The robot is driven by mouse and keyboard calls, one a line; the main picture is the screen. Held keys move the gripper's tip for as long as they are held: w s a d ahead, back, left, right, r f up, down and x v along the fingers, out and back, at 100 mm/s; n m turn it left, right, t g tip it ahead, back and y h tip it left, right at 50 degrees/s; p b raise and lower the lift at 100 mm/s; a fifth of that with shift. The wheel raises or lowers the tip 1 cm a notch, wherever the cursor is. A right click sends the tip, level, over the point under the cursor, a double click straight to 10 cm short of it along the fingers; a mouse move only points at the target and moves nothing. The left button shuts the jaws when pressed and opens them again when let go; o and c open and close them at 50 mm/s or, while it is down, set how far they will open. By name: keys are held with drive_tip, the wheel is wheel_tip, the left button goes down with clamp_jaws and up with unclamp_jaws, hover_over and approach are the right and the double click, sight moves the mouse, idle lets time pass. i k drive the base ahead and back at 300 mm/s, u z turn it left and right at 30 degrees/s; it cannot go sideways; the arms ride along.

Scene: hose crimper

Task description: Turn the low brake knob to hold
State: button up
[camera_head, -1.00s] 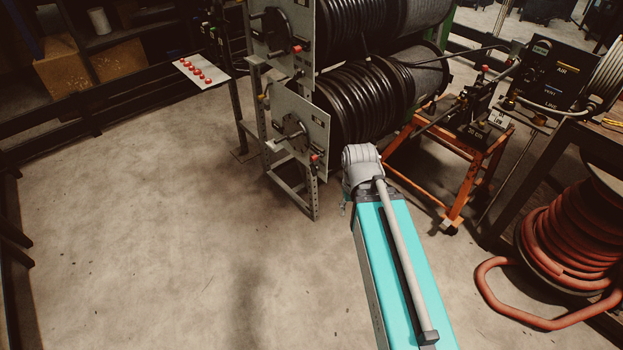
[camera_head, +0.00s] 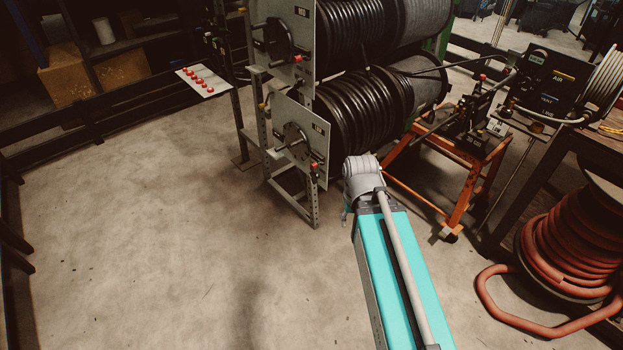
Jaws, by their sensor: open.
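The lower hose reel's grey side plate (camera_head: 287,118) carries a round dark hub and a small red knob (camera_head: 313,167) near its lower right corner. This looks like the low brake knob; its setting is too small to read. A similar red knob (camera_head: 298,59) is on the upper reel's plate (camera_head: 317,28). My turquoise arm reaches in from the bottom, and its grey joint shows just right of the lower plate, in front of the black hose. My gripper is not visible.
An orange stand (camera_head: 462,200) with a machine on it stands to the right of the reels. A red hose coil (camera_head: 570,245) lies at the far right, its loop on the floor. A panel with several red buttons (camera_head: 203,82) is at the upper left. The floor (camera_head: 150,230) at left is clear.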

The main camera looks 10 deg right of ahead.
sight(314, 177)
drive_tip(key=u, duration=0.5)
drive_tip(key=i, duration=1)
